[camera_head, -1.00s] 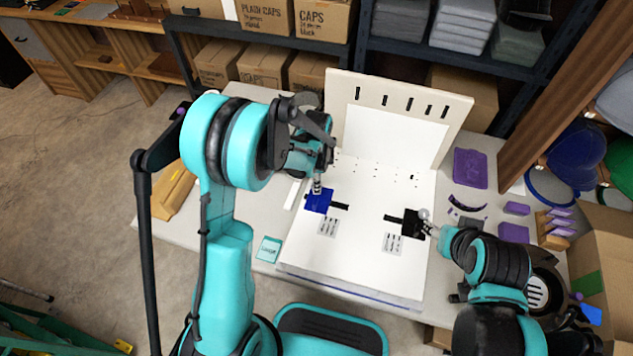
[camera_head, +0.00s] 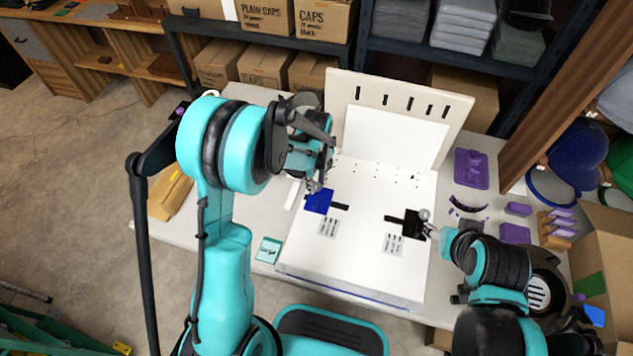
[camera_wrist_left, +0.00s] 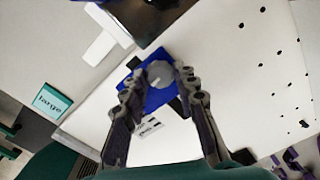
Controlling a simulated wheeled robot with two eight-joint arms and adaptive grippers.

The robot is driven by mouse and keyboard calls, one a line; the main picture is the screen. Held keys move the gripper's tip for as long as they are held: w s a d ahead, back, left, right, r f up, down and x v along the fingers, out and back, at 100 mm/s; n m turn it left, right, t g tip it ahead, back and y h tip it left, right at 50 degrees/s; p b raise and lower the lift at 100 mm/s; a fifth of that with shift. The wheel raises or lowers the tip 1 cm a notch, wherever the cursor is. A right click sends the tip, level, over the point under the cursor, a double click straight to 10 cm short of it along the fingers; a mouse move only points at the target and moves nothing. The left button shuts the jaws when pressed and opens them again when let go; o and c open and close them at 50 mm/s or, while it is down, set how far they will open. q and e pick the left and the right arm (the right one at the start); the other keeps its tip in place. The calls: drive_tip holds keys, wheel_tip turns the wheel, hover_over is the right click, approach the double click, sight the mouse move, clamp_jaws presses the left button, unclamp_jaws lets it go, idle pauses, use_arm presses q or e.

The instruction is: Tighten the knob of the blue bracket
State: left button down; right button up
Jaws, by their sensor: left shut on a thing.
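The blue bracket (camera_head: 318,201) lies on the white board (camera_head: 362,255), at its left side. In the left wrist view the blue bracket (camera_wrist_left: 158,99) carries a round grey knob (camera_wrist_left: 160,74). My left gripper (camera_head: 315,187) is over the bracket in the head view. In the left wrist view my left gripper's fingertips (camera_wrist_left: 159,82) lie on either side of the knob, and the gripper is shut on it. My right gripper (camera_head: 429,229) is at the black bracket (camera_head: 407,222), next to a pale round knob (camera_head: 424,214); whether its fingers are shut is too small to tell.
A slotted white panel (camera_head: 395,115) stands at the back of the board. Purple parts (camera_head: 471,169) lie on the table to the right. A teal card marked "large" (camera_wrist_left: 51,101) lies left of the board. The board's middle is clear between the brackets.

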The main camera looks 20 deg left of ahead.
sight(316, 185)
use_arm(q)
drive_tip(key=shift+m, duration=0.5)
drive_tip(key=c, duration=1.4)
unclamp_jaws()
drive_tip(key=shift+c, duration=0.2)
wheel_tip(316, 185, up, 12)
